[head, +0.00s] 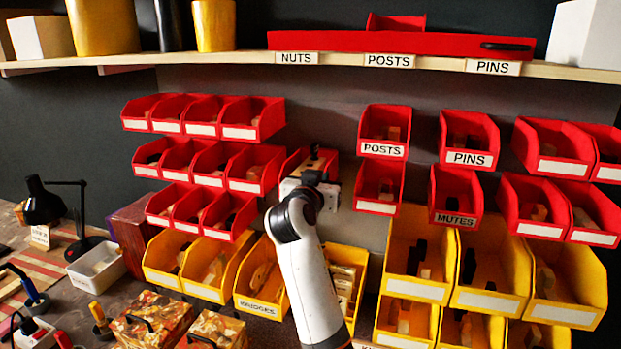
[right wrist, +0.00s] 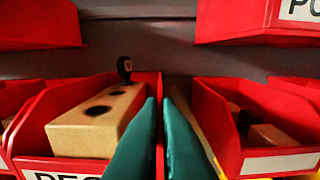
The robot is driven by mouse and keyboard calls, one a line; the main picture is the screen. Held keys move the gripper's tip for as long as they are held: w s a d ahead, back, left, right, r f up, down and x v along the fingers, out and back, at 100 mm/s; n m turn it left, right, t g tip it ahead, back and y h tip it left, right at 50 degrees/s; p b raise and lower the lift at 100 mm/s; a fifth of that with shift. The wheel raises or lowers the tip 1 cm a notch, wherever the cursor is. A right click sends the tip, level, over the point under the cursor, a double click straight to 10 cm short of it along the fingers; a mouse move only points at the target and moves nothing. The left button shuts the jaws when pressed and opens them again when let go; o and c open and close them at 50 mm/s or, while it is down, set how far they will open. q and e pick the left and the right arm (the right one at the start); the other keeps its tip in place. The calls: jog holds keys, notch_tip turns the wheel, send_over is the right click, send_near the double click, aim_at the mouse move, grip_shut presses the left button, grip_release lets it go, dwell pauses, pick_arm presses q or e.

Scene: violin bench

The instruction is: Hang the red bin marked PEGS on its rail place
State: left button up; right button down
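The red PEGS bin (right wrist: 30,138) is at the left of the right wrist view, its label partly cut off by the lower edge. It holds a pale wooden block (right wrist: 95,120) with dark holes. My right gripper (right wrist: 160,112) has its teal fingers close together on the bin's right side wall, which shows as a thin red strip between them. In the head view the bin (head: 328,158) sits upright against the back panel, its front mostly hidden by my right gripper (head: 312,178). I cannot tell whether it rests on the rail. My left gripper is not in view.
Red bins (head: 253,168) hang to the left and a POSTS bin (head: 384,125) to the right. A neighbouring red bin (right wrist: 255,125) stands close on the right in the wrist view. Yellow bins (head: 262,290) are below, and a wooden shelf (head: 230,58) is above.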

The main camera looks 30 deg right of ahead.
jog(key=shift+x, duration=1.6)
dwell(1.1)
jog(key=shift+f+b, duration=0.8)
jog(key=shift+b, duration=0.25)
dwell(0.3)
jog(key=c, duration=1.6)
grip_release()
jog(key=shift+o, duration=0.2)
jog(key=shift+f, duration=0.1)
